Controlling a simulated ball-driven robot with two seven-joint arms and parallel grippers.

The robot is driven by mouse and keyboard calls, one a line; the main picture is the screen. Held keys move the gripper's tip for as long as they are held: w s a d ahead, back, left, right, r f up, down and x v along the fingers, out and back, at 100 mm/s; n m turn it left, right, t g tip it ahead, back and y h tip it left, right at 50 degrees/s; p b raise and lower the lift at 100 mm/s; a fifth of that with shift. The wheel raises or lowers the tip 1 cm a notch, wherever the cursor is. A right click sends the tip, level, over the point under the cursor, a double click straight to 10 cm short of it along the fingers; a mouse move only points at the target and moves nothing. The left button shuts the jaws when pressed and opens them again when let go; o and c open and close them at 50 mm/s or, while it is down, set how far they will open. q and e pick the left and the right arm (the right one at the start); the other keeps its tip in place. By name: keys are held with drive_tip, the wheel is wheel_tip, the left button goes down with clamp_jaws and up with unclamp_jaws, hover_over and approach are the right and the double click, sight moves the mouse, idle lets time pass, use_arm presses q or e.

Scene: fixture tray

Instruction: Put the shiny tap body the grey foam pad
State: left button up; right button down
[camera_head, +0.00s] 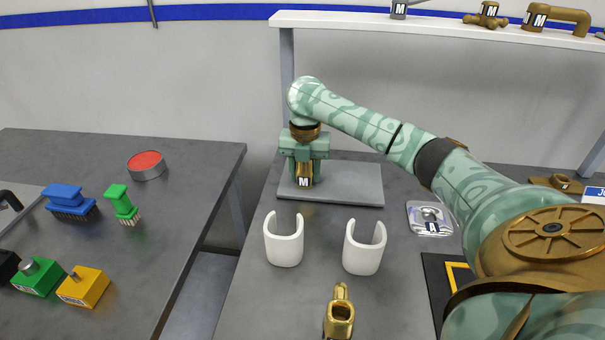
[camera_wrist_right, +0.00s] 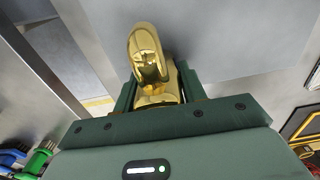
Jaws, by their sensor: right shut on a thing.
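My right gripper (camera_head: 304,160) points down over the grey foam pad (camera_head: 345,185), near its left end. It is shut on a shiny gold tap body (camera_head: 304,181) with an M label. In the right wrist view the tap body (camera_wrist_right: 150,60) sits upright between the two green fingers, its curved spout towards the camera. Its lower end is at or just above the pad; I cannot tell if it touches. A second gold tap piece (camera_head: 340,312) stands at the front edge of the view. My left gripper is out of view.
Two white open cups (camera_head: 284,245) (camera_head: 362,250) stand in front of the pad. A clear packet (camera_head: 430,219) lies to its right. Brushes, coloured blocks and a red-topped tin (camera_head: 147,164) are on the left table. A shelf (camera_head: 430,27) with tap parts runs behind.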

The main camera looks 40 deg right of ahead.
drive_tip(key=shift+r, duration=0.15)
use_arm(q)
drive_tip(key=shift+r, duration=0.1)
use_arm(e)
drive_tip(key=c, duration=0.8)
unclamp_jaws()
drive_tip(key=shift+s, duration=0.1)
drive_tip(key=shift+r, duration=0.2)
use_arm(q)
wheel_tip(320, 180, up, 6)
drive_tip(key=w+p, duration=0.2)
drive_tip(key=p, duration=0.5)
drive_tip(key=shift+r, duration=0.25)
use_arm(e)
wheel_tip(320, 180, up, 12)
drive_tip(key=shift+f, duration=0.2)
